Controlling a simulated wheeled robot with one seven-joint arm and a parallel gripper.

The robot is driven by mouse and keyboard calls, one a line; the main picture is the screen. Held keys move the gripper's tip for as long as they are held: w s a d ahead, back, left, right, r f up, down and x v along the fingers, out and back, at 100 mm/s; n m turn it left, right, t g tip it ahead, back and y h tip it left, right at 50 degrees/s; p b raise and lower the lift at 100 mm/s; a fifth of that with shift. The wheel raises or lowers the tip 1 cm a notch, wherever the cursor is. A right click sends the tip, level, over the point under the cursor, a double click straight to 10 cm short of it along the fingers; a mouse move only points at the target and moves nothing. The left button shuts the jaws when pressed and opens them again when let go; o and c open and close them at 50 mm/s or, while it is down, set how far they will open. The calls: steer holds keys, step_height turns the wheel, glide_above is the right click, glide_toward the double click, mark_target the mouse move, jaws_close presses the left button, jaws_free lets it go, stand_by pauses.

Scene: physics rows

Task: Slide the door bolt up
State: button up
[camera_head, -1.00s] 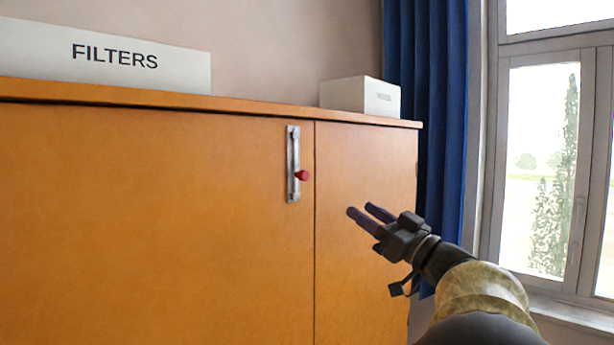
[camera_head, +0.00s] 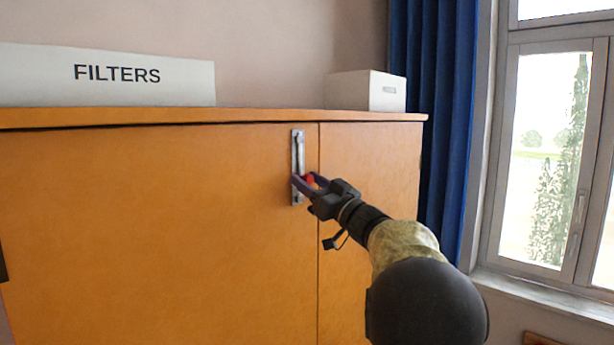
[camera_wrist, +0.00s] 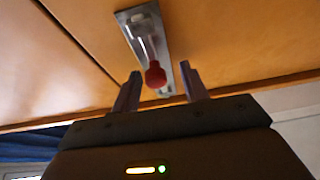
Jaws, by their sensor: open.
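The door bolt is a vertical metal plate (camera_head: 298,150) on the left cabinet door, close to the seam between the doors. Its red knob (camera_head: 310,179) sits in the lower part of the plate. My gripper (camera_head: 305,183) is open at the knob, with its fingers around it in the head view. In the wrist view the red knob (camera_wrist: 155,75) shows between the two spread fingertips (camera_wrist: 160,85), with a gap on each side. The plate (camera_wrist: 145,30) runs upward in that picture. The lower end of the bolt is partly hidden by my fingers in the head view.
The orange cabinet (camera_head: 150,220) fills the left and middle. A FILTERS sign (camera_head: 110,90) and a white box (camera_head: 365,91) stand on its top. A blue curtain (camera_head: 430,120) and a window (camera_head: 550,150) are at the right. The door face around the bolt is clear.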

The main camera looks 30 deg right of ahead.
mark_target(297, 154)
steer(key=shift+s+d, duration=0.15)
steer(key=shift+d, duration=0.35)
steer(key=shift+s+a, duration=0.1)
steer(key=shift+a, duration=0.1)
jaws_close()
steer(key=shift+a+r+p, duration=0.1)
steer(key=shift+r+p, duration=1.2)
steer(key=shift+r, duration=0.9)
steer(key=shift+a, duration=0.1)
steer(key=shift+c, duration=1.4)
jaws_free()
steer(key=shift+o, duration=1.4)
steer(key=shift+w, duration=0.2)
steer(key=shift+w+f, duration=0.1)
steer(key=shift+f, duration=0.05)
steer(key=shift+s+d, duration=0.3)
steer(key=b+v, duration=0.8)
steer(key=v, duration=0.8)
steer(key=shift+a+f, duration=0.3)
steer(key=shift+f, duration=0.1)
